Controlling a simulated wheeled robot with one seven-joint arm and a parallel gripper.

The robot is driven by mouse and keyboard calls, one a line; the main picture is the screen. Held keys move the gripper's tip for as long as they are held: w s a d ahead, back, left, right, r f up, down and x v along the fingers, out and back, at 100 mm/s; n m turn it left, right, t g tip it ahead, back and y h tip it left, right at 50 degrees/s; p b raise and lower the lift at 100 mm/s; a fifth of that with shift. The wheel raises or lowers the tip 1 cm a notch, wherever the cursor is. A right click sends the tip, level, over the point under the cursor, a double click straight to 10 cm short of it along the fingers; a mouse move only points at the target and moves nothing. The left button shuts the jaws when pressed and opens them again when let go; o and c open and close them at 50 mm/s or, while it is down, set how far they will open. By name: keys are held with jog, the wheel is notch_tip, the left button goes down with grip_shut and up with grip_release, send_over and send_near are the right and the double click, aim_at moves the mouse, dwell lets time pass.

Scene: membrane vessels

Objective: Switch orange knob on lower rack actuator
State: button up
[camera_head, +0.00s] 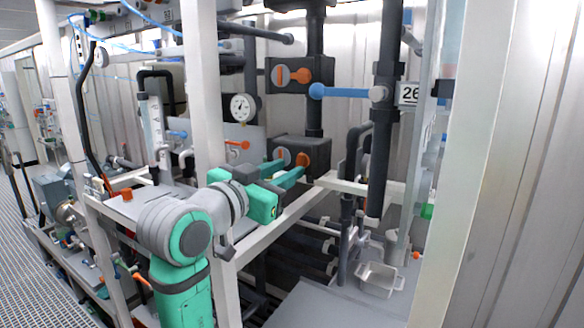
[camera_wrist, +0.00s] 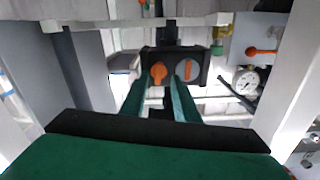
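The lower rack actuator (camera_head: 318,152) is a dark box with an orange knob (camera_head: 302,160) and a grey round dial beside it. In the wrist view, the actuator (camera_wrist: 172,60) shows the orange knob (camera_wrist: 158,73) on the left and the dial with an orange bar (camera_wrist: 187,70) on the right. My gripper (camera_head: 293,168) has its two teal fingers apart at the front of the box. In the wrist view, my gripper (camera_wrist: 161,82) has a fingertip on each side of the orange knob. I cannot tell whether they touch it.
An upper actuator (camera_head: 305,75) with a similar orange knob sits above. A blue-handled valve (camera_head: 345,92) is at upper right. A gauge (camera_head: 242,107) and an orange lever (camera_head: 238,145) are left of the box. A white frame post (camera_head: 205,90) stands close to my arm.

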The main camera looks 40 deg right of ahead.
aim_at(298, 165)
jog(key=shift+x, duration=1.25)
jog(key=shift+d, duration=0.55)
jog(key=shift+w, duration=0.1)
jog(key=shift+a, duration=0.1)
grip_shut()
